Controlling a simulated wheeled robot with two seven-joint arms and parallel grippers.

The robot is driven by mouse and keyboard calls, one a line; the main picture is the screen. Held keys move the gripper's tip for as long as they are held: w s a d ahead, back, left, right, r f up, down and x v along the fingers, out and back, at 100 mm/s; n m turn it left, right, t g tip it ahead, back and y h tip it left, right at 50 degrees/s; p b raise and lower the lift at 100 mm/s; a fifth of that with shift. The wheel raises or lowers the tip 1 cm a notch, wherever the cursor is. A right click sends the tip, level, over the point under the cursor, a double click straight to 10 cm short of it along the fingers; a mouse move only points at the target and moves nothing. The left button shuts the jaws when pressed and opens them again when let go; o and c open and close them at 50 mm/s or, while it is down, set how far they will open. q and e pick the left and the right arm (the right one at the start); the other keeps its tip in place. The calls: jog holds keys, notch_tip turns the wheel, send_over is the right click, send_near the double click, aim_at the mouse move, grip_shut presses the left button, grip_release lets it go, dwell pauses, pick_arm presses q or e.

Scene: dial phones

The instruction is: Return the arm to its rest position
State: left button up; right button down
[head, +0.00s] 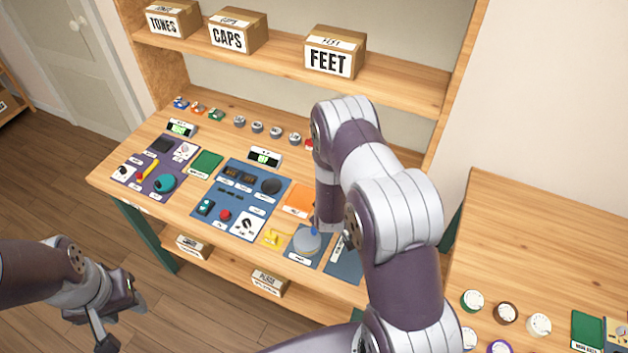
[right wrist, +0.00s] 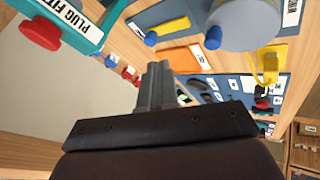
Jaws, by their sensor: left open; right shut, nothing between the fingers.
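My right arm (head: 395,215) reaches in from the bottom of the head view and stretches over the right part of the workbench. Its gripper is mostly hidden behind the arm there. In the right wrist view the right gripper (right wrist: 155,88) has its fingers together with nothing between them, above the bench. A grey round part with a blue knob (head: 307,240) lies close by in the head view. My left gripper (head: 122,325) is open and empty at the lower left, over the floor in front of the bench.
The workbench (head: 110,180) carries mats with phone parts. Boxes marked TONES (head: 172,20), CAPS (head: 238,32) and FEET (head: 335,52) stand on the shelf above. A second table (head: 540,240) with several dials is at the right. A teal frame labelled PLUG FIT (right wrist: 85,25) shows near the right gripper.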

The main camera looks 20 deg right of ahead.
jog(key=s+a+m+g+y, duration=0.2)
jog(key=s+a+m+g, duration=0.15)
jog(key=s, duration=0.55)
pick_arm(q)
notch_tip(320, 180, down, 7)
jog(key=b, duration=0.7)
jog(key=shift+s+f, duration=0.15)
jog(key=shift+s, duration=0.15)
pick_arm(e)
jog(key=s+a+r+g, duration=0.1)
jog(key=s+a+r, duration=0.2)
jog(key=r, duration=0.5)
jog(key=s+a+r+y, duration=0.1)
jog(key=s+a+r, duration=0.2)
jog(key=s+r, duration=0.2)
notch_tip(320, 180, up, 3)
jog(key=shift+s+a+f+g, duration=0.1)
jog(key=shift+s+a+g, duration=0.15)
jog(key=shift+a+g, duration=0.1)
pick_arm(q)
jog(key=shift+w, duration=0.15)
pick_arm(e)
jog(key=shift+w, duration=0.15)
pick_arm(q)
jog(key=shift+a, duration=0.1)
